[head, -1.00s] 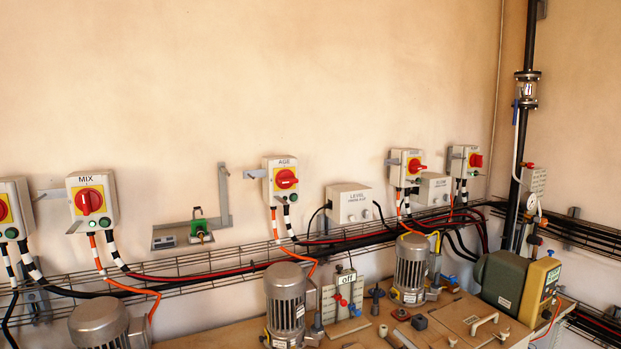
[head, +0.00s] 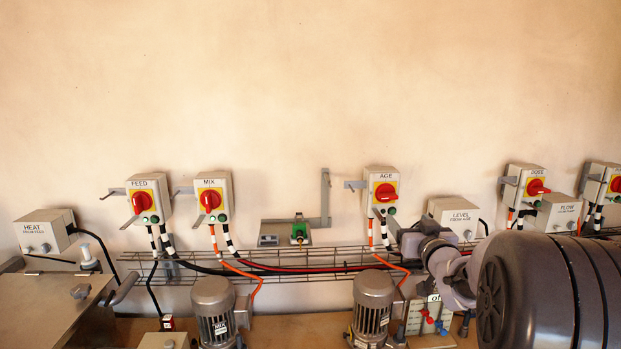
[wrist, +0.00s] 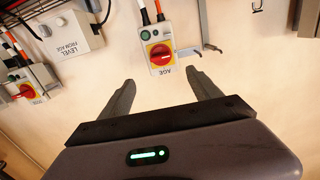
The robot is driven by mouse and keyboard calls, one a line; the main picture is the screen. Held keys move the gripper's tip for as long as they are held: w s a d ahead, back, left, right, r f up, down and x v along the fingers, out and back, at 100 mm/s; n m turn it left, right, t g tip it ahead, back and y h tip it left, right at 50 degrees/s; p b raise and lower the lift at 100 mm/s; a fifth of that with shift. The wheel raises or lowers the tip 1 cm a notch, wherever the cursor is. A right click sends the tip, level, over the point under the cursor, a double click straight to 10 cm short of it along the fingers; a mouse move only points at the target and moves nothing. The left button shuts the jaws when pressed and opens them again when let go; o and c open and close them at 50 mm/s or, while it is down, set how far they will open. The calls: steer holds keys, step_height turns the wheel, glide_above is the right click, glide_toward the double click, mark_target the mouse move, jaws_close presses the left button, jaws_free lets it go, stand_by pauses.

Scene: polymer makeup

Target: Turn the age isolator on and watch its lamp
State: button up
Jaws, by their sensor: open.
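The AGE isolator (head: 382,192) is a pale box on the wall with a red rotary knob on a yellow plate. Its knob handle lies about level. A small green lamp (head: 392,210) sits at its lower right; I cannot tell whether it is lit. In the wrist view the isolator (wrist: 164,71) appears upside down, with the lamp (wrist: 145,36) above the knob. My gripper (wrist: 160,82) is open and empty, its fingers pointing toward the isolator, apart from it. In the head view, my arm's end is near the LEVEL box, below and right of the isolator.
FEED (head: 147,197) and MIX (head: 213,197) isolators are to the left, the DOSE isolator (head: 525,185) to the right. The LEVEL box (head: 455,213) is close on the right. Cables and a wire tray (head: 330,262) run below. A motor (head: 373,305) stands underneath. The wall above is clear.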

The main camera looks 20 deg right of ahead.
mark_target(390, 197)
steer(key=shift+n, duration=0.3)
steer(key=x, duration=0.6)
steer(key=p+x, duration=0.1)
steer(key=x, duration=0.4)
steer(key=p+x, duration=0.1)
steer(key=x, duration=0.5)
steer(key=shift+w+d+r, duration=0.1)
steer(key=shift+w+r, duration=0.2)
steer(key=shift+r, duration=0.05)
steer(key=c, duration=1.4)
